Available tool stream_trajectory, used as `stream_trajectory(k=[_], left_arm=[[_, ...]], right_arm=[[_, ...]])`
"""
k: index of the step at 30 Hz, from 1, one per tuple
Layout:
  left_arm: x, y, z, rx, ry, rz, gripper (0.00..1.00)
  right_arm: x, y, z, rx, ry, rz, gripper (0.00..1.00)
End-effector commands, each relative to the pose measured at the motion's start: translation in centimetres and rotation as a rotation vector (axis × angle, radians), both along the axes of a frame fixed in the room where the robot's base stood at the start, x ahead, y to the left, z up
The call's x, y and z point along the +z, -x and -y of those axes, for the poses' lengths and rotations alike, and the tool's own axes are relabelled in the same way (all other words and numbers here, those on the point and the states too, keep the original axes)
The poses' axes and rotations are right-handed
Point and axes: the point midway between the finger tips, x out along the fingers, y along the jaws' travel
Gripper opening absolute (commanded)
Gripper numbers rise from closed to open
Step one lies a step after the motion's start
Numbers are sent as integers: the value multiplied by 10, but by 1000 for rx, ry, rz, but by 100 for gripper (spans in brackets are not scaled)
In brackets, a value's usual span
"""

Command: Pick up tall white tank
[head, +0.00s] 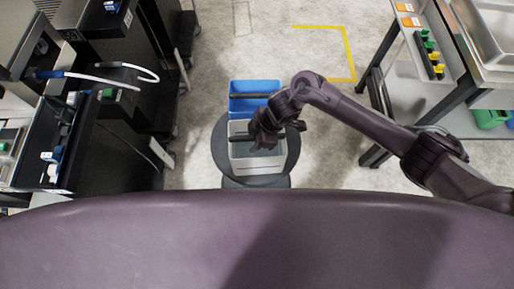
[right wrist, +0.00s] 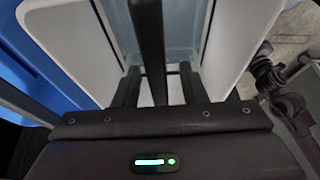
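The white tank (head: 258,164) stands on a round dark stand, with its open top facing up. In the right wrist view its pale walls (right wrist: 240,35) lie on both sides of a dark bar handle (right wrist: 151,35). My right gripper (head: 267,140) is over the tank and covers part of its top in the head view. In the right wrist view the right gripper (right wrist: 158,85) has its fingers apart, one on each side of the handle, with gaps showing. My left gripper is not in view.
A blue tank (head: 255,87) with a dark handle stands just behind the white one, and its blue wall is close at left in the wrist view. The round stand (head: 219,152) has little free room. Dark cabinets (head: 115,155) are at left, a metal table (head: 450,103) at right.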

Motion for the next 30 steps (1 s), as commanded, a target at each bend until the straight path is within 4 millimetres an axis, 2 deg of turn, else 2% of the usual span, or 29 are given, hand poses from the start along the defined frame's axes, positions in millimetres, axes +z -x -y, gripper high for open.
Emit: stream_trajectory(k=[24,30], left_arm=[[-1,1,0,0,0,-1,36],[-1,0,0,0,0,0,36]], right_arm=[[-5,0,0,0,-1,0,38],[-4,0,0,0,0,0,12]])
